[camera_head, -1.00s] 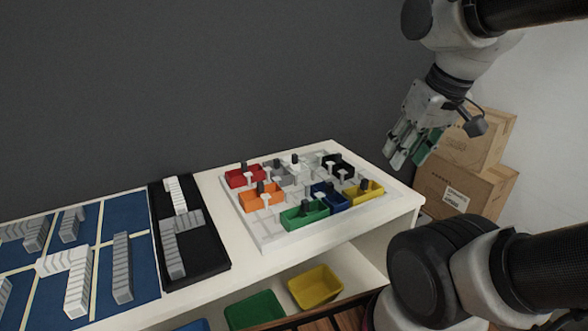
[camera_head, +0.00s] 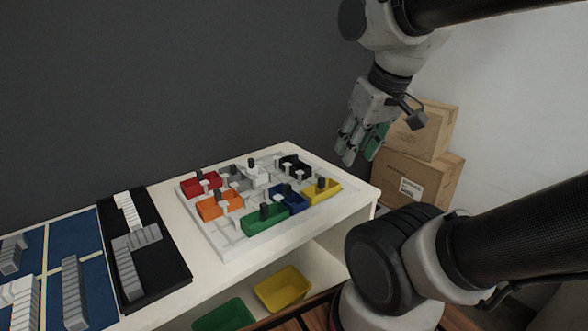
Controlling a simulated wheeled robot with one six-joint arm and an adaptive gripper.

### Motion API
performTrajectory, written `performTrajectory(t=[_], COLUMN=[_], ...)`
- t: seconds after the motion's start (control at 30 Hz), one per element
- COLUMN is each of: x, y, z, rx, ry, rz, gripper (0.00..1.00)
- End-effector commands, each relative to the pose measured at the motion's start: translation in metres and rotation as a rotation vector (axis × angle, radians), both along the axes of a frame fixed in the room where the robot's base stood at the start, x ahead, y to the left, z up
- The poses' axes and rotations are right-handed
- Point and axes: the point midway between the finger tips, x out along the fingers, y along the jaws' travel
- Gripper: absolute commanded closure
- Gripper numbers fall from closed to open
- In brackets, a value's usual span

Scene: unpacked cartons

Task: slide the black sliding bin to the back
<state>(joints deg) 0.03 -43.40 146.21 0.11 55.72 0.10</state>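The black sliding bin (camera_head: 294,165) sits on the white slotted board (camera_head: 222,242), at its far right part, with a dark knob standing up from it.
Red (camera_head: 200,184), orange (camera_head: 218,206), green (camera_head: 264,219), blue (camera_head: 291,200) and yellow (camera_head: 322,191) bins share the board. A black tray (camera_head: 170,272) lies to the left. Cardboard boxes (camera_head: 420,175) stand at right. A dark wall rises behind.

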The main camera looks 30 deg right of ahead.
Motion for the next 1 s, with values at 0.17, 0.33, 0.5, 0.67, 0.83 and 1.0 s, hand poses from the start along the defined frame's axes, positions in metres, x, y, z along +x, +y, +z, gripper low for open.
performTrajectory(t=[0.17, 0.33, 0.5, 0.67, 0.83, 1.0], x=[0.0, 0.0, 0.0, 0.004, 0.039, 0.108], y=[0.0, 0.0, 0.0, 0.0, -0.001, -0.002], z=[0.0, 0.0, 0.0, -0.012, -0.029, -0.043], rx=[0.0, 0.0, 0.0, 0.0, 0.0, -0.003], ry=[0.0, 0.0, 0.0, 0.06, 0.204, 0.326], rz=[0.0, 0.0, 0.0, -0.001, -0.004, 0.01], gripper=[0.64, 0.64, 0.64, 0.64, 0.64, 0.64])
